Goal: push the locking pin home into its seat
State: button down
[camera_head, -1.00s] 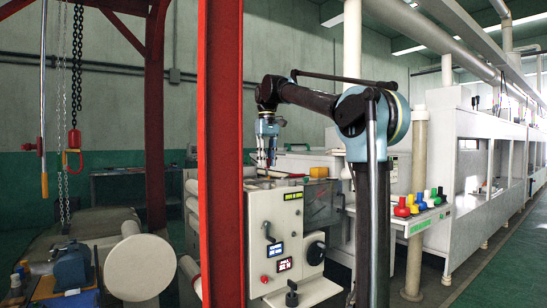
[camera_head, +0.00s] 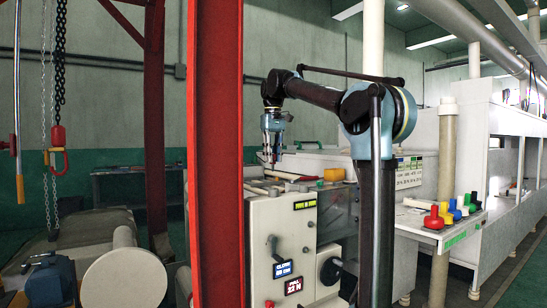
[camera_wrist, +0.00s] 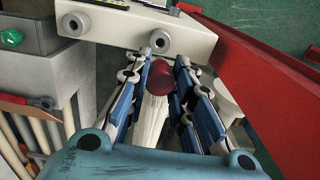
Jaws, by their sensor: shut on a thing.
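My gripper (camera_head: 271,160) points down just above the top of the cream machine cabinet (camera_head: 262,235) in the head view. In the wrist view its blue and grey fingers (camera_wrist: 167,75) are closed around a pale shaft (camera_wrist: 150,122) with a dark red rounded end (camera_wrist: 161,77). This may be the locking pin, but I cannot tell for certain. In the head view the held thing is too small to make out. I cannot identify the pin's seat in either view.
A red steel column (camera_head: 215,150) stands left of the cabinet, close to my gripper. A red beam (camera_wrist: 250,75) also crosses the right of the wrist view. A shelf (camera_head: 418,228) with coloured knobs stands right of my arm. A chain hoist hook (camera_head: 57,160) hangs at left.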

aim_at(273, 170)
jog(key=shift+d+f, duration=0.1)
jog(key=shift+f, duration=2.9)
jog(key=shift+s, duration=0.1)
jog(key=shift+f, duration=1.75)
jog(key=c, duration=1.3)
grip_release()
jog(key=shift+r, duration=0.15)
notch_tip(273, 170, up, 12)
jog(key=shift+f, duration=0.15)
